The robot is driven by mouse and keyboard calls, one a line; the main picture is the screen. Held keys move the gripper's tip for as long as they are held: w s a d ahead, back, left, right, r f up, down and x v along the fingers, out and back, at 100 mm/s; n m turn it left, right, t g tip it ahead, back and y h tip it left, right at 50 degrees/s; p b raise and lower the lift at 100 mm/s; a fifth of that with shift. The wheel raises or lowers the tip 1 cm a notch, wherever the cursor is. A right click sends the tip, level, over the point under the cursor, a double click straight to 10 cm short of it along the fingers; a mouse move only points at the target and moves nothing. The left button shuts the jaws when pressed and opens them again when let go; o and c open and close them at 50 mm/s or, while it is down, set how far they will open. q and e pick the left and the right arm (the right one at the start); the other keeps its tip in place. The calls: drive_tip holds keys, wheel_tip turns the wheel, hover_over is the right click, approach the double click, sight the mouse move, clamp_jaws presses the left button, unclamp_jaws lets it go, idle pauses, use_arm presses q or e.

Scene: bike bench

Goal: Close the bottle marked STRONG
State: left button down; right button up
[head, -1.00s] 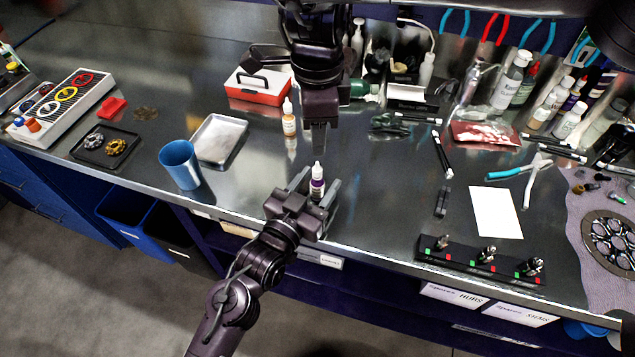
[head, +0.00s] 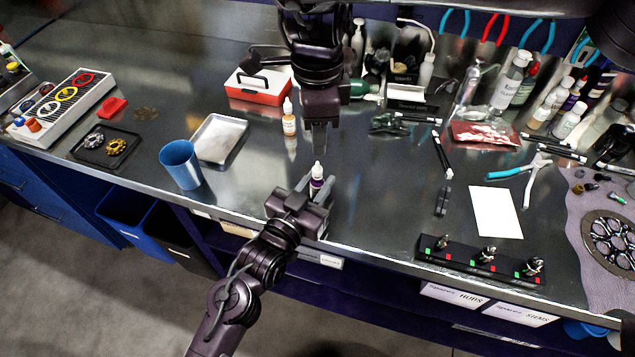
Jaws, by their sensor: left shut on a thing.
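A small bottle with a purple label and white tip (head: 317,180) stands upright near the bench's front edge. My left gripper (head: 316,191) is shut on it from the front. A second small bottle with an orange label and white tip (head: 289,124) stands upright farther back. My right gripper (head: 318,140) points down, just right of the orange bottle and behind the purple one, apart from both; its jaw gap cannot be made out. The label words are too small to read, so I cannot tell which bottle is marked STRONG.
A blue cup (head: 181,165) and a metal tray (head: 219,139) stand left of the bottles. A red and white box (head: 258,86) is behind. A black rack (head: 480,259) and white sheet (head: 496,212) lie right.

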sight(318, 163)
drive_tip(key=n, duration=0.8)
drive_tip(key=shift+n, duration=0.4)
drive_tip(key=shift+f, duration=0.1)
drive_tip(key=shift+f, duration=3.9)
drive_tip(key=shift+c, duration=0.4)
